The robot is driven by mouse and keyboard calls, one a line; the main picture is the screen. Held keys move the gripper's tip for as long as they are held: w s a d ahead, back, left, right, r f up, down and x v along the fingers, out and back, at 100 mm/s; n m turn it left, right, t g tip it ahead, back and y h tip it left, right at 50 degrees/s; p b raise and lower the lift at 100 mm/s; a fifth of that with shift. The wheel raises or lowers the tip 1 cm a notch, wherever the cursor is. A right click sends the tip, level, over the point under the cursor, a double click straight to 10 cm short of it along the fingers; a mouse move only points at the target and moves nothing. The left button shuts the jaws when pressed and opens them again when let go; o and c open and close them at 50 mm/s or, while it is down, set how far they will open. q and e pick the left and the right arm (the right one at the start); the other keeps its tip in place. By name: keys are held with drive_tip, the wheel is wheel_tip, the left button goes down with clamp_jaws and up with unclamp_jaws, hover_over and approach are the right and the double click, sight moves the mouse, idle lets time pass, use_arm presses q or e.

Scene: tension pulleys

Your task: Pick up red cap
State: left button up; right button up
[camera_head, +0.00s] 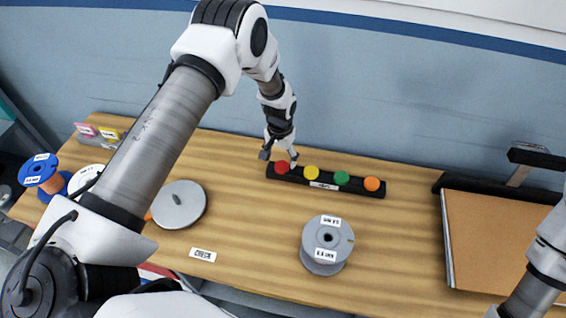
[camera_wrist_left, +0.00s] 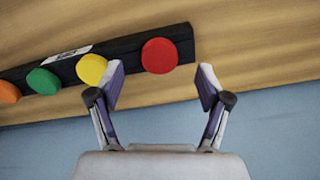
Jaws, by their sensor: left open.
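The red cap (camera_head: 282,168) sits at the left end of a black rack (camera_head: 326,185) at the back of the wooden table. In the left wrist view, the red cap (camera_wrist_left: 159,56) shows at the end of the rack, ahead of the fingers and roughly midway between them. My left gripper (camera_head: 279,152) is open and empty beside the red cap; it also shows in the left wrist view (camera_wrist_left: 161,88).
Yellow (camera_head: 311,173), green (camera_head: 341,178) and orange (camera_head: 372,184) caps stand in the same rack. A grey spool (camera_head: 327,245) and a grey disc (camera_head: 179,204) lie nearer. A blue spool (camera_head: 40,172) stands far left, and a brown board (camera_head: 500,245) lies right.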

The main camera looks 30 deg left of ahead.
sight(281, 166)
use_arm(q)
wheel_tip(281, 166, down, 4)
drive_tip(key=shift+w+p, duration=0.15)
drive_tip(key=shift+p, duration=0.55)
drive_tip(key=shift+w+f, duration=0.1)
drive_tip(key=shift+f, duration=0.1)
drive_tip(key=shift+s+r, duration=0.2)
drive_tip(key=shift+s, duration=0.05)
drive_tip(key=c, duration=1)
drive_tip(key=shift+w, duration=0.1)
